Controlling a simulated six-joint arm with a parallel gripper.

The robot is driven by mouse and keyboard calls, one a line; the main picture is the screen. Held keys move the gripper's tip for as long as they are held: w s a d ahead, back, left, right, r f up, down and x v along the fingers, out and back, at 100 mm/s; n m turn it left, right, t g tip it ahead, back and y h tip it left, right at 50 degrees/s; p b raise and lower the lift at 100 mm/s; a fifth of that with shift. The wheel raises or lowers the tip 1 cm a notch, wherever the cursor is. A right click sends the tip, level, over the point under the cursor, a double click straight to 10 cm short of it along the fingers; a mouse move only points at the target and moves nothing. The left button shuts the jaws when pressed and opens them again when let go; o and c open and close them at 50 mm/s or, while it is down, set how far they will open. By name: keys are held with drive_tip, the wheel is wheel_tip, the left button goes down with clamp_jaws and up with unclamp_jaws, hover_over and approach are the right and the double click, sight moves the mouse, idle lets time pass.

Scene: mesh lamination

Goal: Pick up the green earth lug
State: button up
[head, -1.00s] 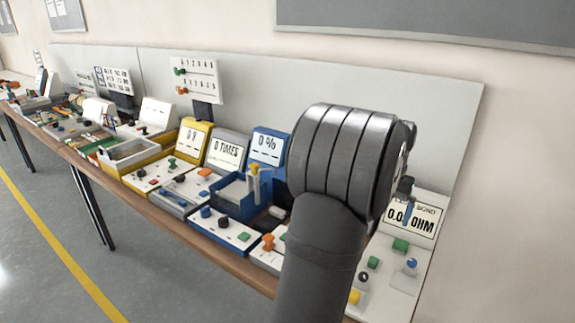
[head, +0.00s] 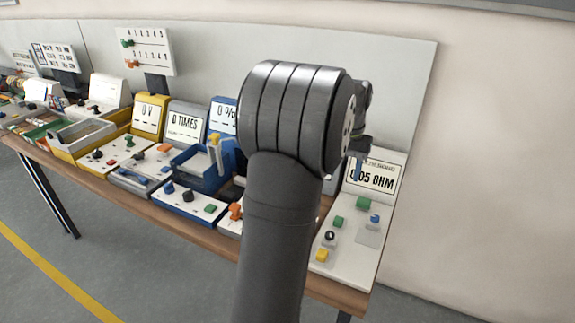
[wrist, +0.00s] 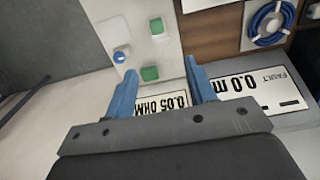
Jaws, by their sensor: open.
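Two small green pieces sit on the white panel at the right end of the bench. One (head: 363,203) is nearer the display, and it also shows between my fingertips in the wrist view (wrist: 150,73). The other (head: 338,220) is farther from the display, and it shows beyond the first in the wrist view (wrist: 157,26). I cannot tell which one is the earth lug. My gripper (wrist: 160,78) is open with blue fingers and nothing between them. In the head view, my arm mostly hides it; a blue finger shows in front of the display.
The display (head: 371,177) reads 0.05 OHM. A blue knob (head: 375,218) stands beside the nearer green piece. A black knob (head: 329,236) and a yellow piece (head: 321,255) are nearer the front edge. A FAULT display (wrist: 247,96) and a blue coil (wrist: 270,22) lie at the wrist view's right.

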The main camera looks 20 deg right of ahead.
drive_tip(key=s+a+f+t+h, duration=0.1)
drive_tip(key=s+a+t+h, duration=0.2)
drive_tip(key=s+a, duration=0.25)
hover_over(339, 219)
drive_tip(key=s+a, duration=0.2)
wheel_tip(339, 219, down, 11)
drive_tip(key=shift+s+a+r, duration=0.1)
drive_tip(key=shift+s, duration=0.05)
drive_tip(key=shift+w+x, duration=0.15)
drive_tip(key=shift+x, duration=1.4)
drive_tip(key=shift+w+x, duration=0.1)
drive_tip(key=shift+x, duration=1.45)
drive_tip(key=shift+r, duration=0.15)
drive_tip(key=c, duration=1.1)
drive_tip(key=shift+o, duration=0.2)
